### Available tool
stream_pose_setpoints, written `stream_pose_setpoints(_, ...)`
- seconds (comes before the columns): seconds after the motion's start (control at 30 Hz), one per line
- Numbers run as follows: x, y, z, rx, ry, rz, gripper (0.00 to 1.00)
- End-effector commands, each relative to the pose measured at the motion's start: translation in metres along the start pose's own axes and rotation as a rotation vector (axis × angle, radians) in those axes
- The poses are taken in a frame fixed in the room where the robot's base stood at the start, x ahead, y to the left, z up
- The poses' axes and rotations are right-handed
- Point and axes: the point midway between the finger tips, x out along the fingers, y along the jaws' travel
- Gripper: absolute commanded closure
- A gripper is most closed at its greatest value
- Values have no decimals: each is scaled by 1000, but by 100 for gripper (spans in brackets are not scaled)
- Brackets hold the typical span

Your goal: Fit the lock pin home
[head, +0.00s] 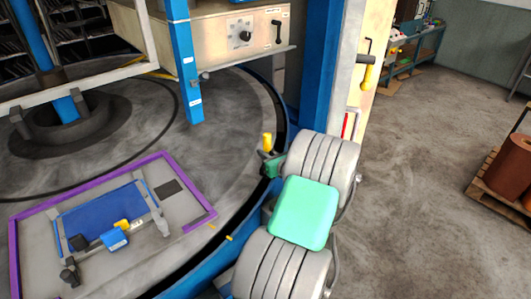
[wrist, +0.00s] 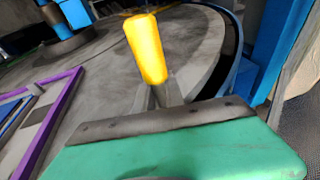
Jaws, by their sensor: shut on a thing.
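The lock pin shows as a yellow grip (head: 267,141) near the right rim of the round table in the head view. In the wrist view the yellow grip (wrist: 146,48) fills the upper middle, leaning slightly, its lower end between grey fingers. My gripper (head: 269,156) is shut on it, and its fingers (wrist: 160,96) also show in the wrist view. The pin's lower part and any hole for it are hidden by my gripper, so I cannot tell how deep it sits.
The round grey table (head: 225,110) lies beyond and left of my gripper. A purple frame (head: 205,199) with a blue plate (head: 100,212) is on it. A blue post (head: 184,60) and a control box (head: 230,42) stand behind. Open floor (head: 430,150) is at right.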

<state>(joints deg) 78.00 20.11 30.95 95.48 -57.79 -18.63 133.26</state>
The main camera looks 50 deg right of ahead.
Motion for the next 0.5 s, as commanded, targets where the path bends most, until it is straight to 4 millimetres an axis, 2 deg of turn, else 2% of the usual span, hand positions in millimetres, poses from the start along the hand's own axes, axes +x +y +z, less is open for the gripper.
stream_pose_setpoints(0.5, 3, 0, -13, 0, -1, 0, 100)
